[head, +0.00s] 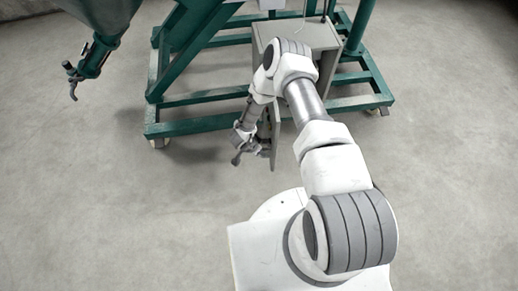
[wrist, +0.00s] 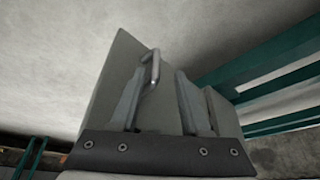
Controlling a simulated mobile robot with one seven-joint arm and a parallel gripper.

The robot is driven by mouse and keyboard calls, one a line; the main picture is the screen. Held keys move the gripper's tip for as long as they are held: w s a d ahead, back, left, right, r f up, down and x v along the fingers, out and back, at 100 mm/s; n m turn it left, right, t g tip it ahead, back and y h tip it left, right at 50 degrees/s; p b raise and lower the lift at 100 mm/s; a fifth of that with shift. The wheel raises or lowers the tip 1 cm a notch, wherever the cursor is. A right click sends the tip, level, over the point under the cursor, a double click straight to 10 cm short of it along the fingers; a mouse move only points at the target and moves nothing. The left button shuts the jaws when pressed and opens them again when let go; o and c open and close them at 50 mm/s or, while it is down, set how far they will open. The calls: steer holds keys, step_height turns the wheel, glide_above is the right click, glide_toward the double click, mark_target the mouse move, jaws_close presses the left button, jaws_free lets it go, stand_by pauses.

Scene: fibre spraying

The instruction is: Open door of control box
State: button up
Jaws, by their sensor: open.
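The grey control box (head: 327,38) stands at the green frame, top centre in the head view, partly hidden by my arm. Its door (head: 276,150) shows as a narrow grey panel that seems to stand out from the box towards me. In the wrist view the door (wrist: 103,88) fills the middle, with a bent metal handle (wrist: 151,70) on its face. My gripper (head: 248,150) is open beside the door, on its left in the head view. In the wrist view its two fingers (wrist: 160,100) point at the door near the handle. Contact with the handle cannot be told.
A green steel frame (head: 200,130) on castors stands behind and around the box. A green hopper with a valve (head: 92,60) hangs at the upper left. The concrete floor (head: 120,220) in front and to the left is clear.

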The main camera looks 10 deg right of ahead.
steer(key=p+v, duration=0.4)
steer(key=v, duration=1.2)
steer(key=shift+r+p, duration=0.2)
steer(key=shift+p, duration=0.2)
steer(key=shift+w, duration=0.1)
